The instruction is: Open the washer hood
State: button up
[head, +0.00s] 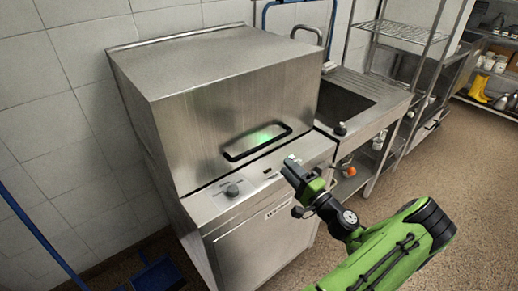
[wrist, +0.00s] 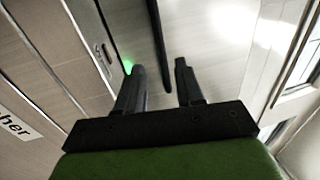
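The washer hood (head: 225,105) is a boxy steel cover resting down on the washer's base (head: 262,240). Its black-edged handle (head: 258,142) runs along the lower front face. My gripper (head: 291,164) is just right of and below the handle in the head view, in front of the washer. In the wrist view my gripper (wrist: 158,66) has its two dark fingers apart, with nothing held between them. A dark bar, seemingly the handle (wrist: 158,45), shows in the gap between the fingers. I cannot tell whether it is between them or beyond. A green glow lies near the left fingertip.
The base carries a round control knob (head: 232,190). A steel sink counter (head: 375,95) with a tap adjoins on the right, and wire shelving (head: 405,32) stands behind it. A blue dustpan (head: 157,274) is at the lower left. The floor at right is clear.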

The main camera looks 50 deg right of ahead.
aim_at(265, 143)
jog(key=b+x, duration=0.1)
jog(key=x, duration=1.1)
jog(key=shift+a, duration=0.15)
jog(key=shift+c, duration=0.2)
grip_shut()
